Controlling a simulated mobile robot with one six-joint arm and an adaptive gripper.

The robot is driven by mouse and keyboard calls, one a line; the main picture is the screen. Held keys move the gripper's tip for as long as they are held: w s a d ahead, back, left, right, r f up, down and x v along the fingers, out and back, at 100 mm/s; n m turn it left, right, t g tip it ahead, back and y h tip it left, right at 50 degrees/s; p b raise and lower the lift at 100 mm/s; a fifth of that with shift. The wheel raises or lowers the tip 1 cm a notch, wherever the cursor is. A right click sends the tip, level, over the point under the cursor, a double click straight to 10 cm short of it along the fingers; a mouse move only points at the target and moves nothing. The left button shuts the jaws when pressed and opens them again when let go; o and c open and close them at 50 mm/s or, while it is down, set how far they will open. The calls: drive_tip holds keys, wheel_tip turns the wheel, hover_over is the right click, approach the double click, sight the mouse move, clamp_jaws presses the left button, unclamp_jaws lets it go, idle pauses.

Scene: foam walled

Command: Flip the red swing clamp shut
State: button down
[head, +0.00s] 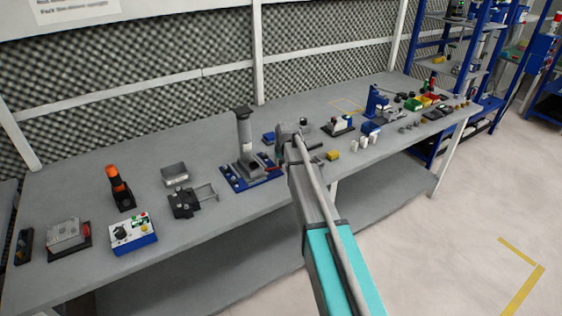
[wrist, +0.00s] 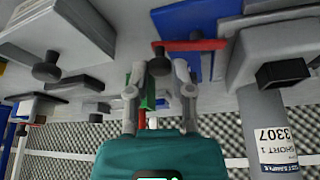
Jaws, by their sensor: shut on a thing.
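The red swing clamp (wrist: 205,45) is a flat red bar on a blue base (wrist: 205,22) in the wrist view, with a dark knob (wrist: 158,63) at its left end. My gripper (wrist: 159,70) has one finger on either side of that knob and is shut on it. In the head view a short red piece of the clamp (head: 273,168) shows over the blue fixture base (head: 238,185), beside a grey post with a black top (head: 243,130). My arm hides the fingertips there.
A grey block with a dark opening (wrist: 280,65) and a labelled grey cylinder (wrist: 275,125) are close on the right in the wrist view. A black-and-grey fixture (head: 187,203) stands left of the blue base. Bare bench (head: 225,220) lies in front.

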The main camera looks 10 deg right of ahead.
drive_tip(key=shift+w+n+y, duration=0.25)
drive_tip(key=shift+n+y, duration=0.05)
drive_tip(key=shift+n, duration=0.5)
drive_tip(key=shift+w+n+y, duration=0.25)
drive_tip(key=shift+n+y, duration=0.05)
drive_tip(key=shift+n, duration=0.5)
drive_tip(key=shift+c, duration=2.4)
unclamp_jaws()
drive_tip(key=shift+s+m, duration=0.15)
drive_tip(key=shift+m, duration=0.25)
